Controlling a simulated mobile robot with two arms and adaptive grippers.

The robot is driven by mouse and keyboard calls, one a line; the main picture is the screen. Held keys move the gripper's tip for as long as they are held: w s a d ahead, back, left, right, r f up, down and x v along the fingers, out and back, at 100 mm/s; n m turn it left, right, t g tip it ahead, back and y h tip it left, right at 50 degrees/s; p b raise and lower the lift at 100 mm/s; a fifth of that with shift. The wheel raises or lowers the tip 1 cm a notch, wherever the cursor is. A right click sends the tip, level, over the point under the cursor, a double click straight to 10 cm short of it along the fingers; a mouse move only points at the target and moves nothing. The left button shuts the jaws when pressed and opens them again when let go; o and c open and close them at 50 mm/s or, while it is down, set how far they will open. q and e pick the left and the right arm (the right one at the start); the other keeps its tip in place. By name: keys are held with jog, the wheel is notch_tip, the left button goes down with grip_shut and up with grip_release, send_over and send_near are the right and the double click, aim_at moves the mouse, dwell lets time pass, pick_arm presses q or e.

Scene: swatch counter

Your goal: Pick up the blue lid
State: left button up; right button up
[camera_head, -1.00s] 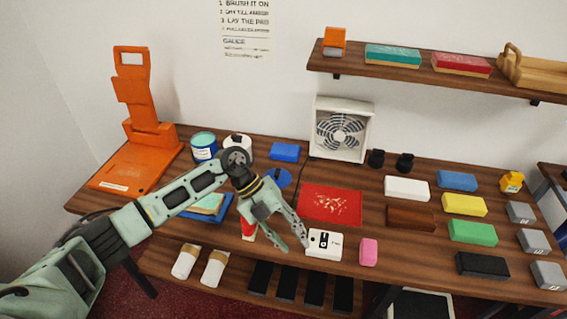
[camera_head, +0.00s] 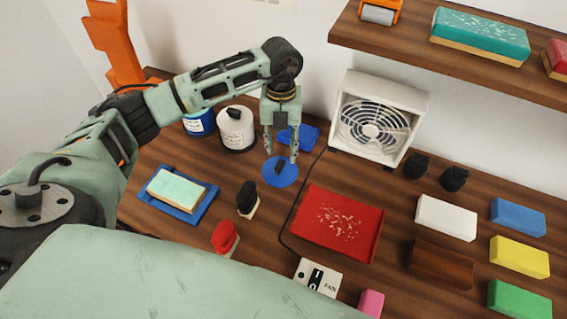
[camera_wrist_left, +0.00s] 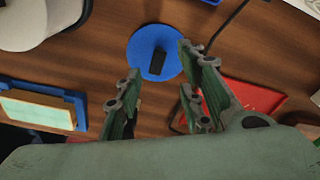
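The blue lid (camera_head: 286,173) is a flat round disc with a dark upright grip on it, lying on the wooden table. It also shows in the left wrist view (camera_wrist_left: 141,44), ahead of the fingers. My left gripper (camera_head: 281,156) points down just above and behind the lid in the head view, its fingers spread with nothing between them. In the left wrist view the fingers (camera_wrist_left: 158,88) stand apart. I cannot tell the exact height above the lid. My right gripper is not in view.
A white tub (camera_head: 236,132) and a blue-labelled can (camera_head: 199,122) stand to the left. A blue block (camera_head: 309,136) lies behind the gripper. A red tray (camera_head: 338,222) is at right, a black-handled stamp (camera_head: 247,198) in front. A fan (camera_head: 376,125) stands at the back right.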

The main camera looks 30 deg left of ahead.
aim_at(279, 165)
pick_arm(q)
jog(key=f, duration=0.1)
jog(key=s+f+p, duration=0.1)
jog(key=f+p, duration=0.1)
jog(key=shift+s+a, duration=0.15)
jog(key=shift+s, duration=0.1)
notch_tip(279, 165, down, 2)
jog(key=shift+w+f+p, duration=0.1)
jog(key=shift+f+p, duration=0.05)
jog(key=shift+p, duration=0.15)
jog(key=shift+f, duration=0.3)
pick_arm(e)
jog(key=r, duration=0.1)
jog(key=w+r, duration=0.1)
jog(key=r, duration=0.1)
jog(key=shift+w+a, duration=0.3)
pick_arm(q)
jog(key=shift+c, duration=0.6)
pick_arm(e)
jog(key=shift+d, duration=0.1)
pick_arm(q)
grip_shut()
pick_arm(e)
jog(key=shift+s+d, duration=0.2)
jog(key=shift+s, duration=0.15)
